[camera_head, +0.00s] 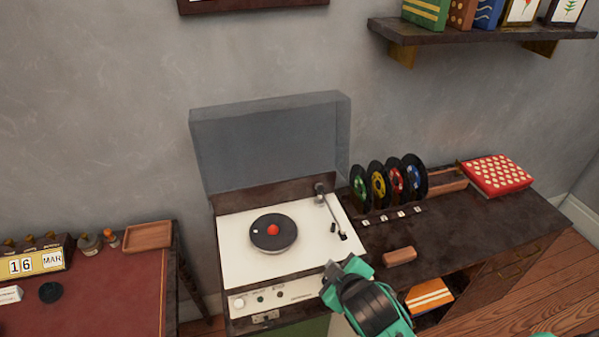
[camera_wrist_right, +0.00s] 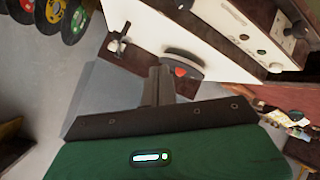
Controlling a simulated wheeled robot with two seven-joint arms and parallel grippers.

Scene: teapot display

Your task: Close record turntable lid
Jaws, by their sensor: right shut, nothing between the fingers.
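The turntable (camera_head: 235,255) is a white deck with a small black record (camera_head: 268,240) with a red centre. Its clear grey lid (camera_head: 270,145) stands raised, upright at the back against the wall. My right gripper (camera_head: 338,268) is shut and empty, at the front right corner of the deck, below and in front of the lid. In the right wrist view, my shut fingers (camera_wrist_right: 158,85) point toward the white deck (camera_wrist_right: 205,30). The lid (camera_wrist_right: 95,92) shows partly behind the gripper there. I cannot tell whether the fingers touch the deck. My left gripper is not in view.
The tonearm (camera_head: 330,210) is at the deck's right. A rack of several records (camera_head: 380,185), a red dotted box (camera_head: 497,175) and a brown block (camera_head: 400,256) are on the dark cabinet. A wall shelf (camera_head: 480,32) is above right. A red-topped desk (camera_head: 90,290) is left.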

